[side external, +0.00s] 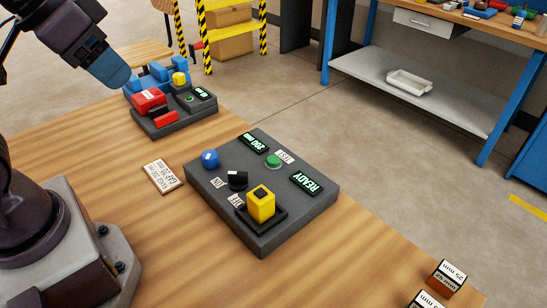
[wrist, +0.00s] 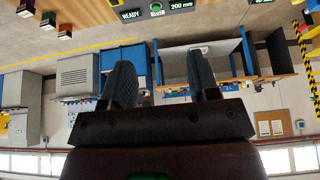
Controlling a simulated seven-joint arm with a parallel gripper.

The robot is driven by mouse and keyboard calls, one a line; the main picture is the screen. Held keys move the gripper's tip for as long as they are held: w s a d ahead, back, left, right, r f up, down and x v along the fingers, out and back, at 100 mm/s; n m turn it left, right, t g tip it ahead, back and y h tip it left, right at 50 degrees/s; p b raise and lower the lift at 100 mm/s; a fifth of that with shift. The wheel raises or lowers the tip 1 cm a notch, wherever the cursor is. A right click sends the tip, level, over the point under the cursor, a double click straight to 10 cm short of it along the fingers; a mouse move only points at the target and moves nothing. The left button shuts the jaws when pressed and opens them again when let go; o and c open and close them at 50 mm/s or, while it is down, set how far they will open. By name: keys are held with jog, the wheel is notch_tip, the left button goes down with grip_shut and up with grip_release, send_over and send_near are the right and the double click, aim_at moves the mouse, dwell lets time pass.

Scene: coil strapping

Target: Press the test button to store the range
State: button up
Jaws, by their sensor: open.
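The grey control panel (side external: 290,215) lies on the wooden table in the side view. Its green test button (side external: 273,161) stands beside a TEST label, between a display (side external: 253,143) reading 200 mm and a display (side external: 306,182) reading READY. A blue knob (side external: 210,158), a black switch (side external: 238,179) and a yellow block (side external: 261,203) are also on the panel. My gripper (side external: 115,75) is raised at the upper left, well away from the button. The wrist view shows its two fingers (wrist: 162,78) apart and empty, with the panel's READY display (wrist: 131,14) at the top edge.
A second device (side external: 170,115) with red, blue and yellow parts sits at the table's far left. A small text plate (side external: 161,176) lies left of the panel. Labelled blocks (side external: 447,278) stand at lower right. The table between the panel and those blocks is clear.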

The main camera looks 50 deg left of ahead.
grip_shut()
dwell(1.5)
